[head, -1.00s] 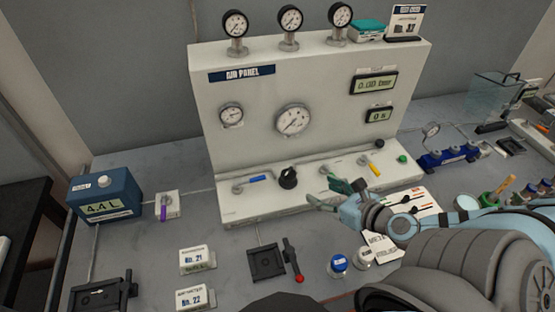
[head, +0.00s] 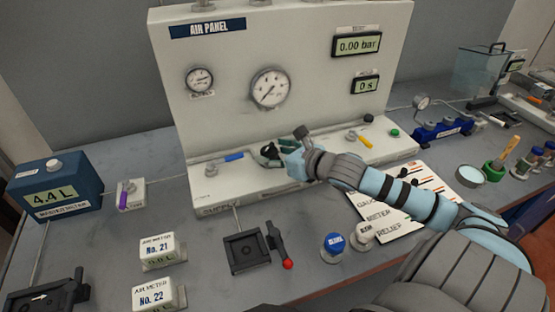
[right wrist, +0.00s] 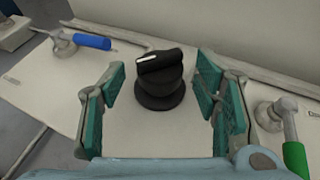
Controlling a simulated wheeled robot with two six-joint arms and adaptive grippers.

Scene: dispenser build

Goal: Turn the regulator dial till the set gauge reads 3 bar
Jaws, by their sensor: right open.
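The black regulator dial (right wrist: 160,82) stands on the panel's base ledge, its white mark towards the upper left in the right wrist view. My right gripper (head: 270,153) is open, its green-padded fingers on either side of the dial, with gaps between pads and knob in the right wrist view. In the head view the gripper mostly hides the dial. The large round gauge (head: 270,88) is on the panel face; its needle points to the lower left. A smaller gauge (head: 200,79) is to its left. Which one is the set gauge I cannot read. My left gripper is not in view.
A blue-handled valve (right wrist: 92,42) is left of the dial and a green-handled one (right wrist: 294,155) right of it. The pressure display (head: 358,45) reads 0.00 bar and the timer (head: 367,85) 0 s. A printed card (head: 440,185) lies in front of the panel.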

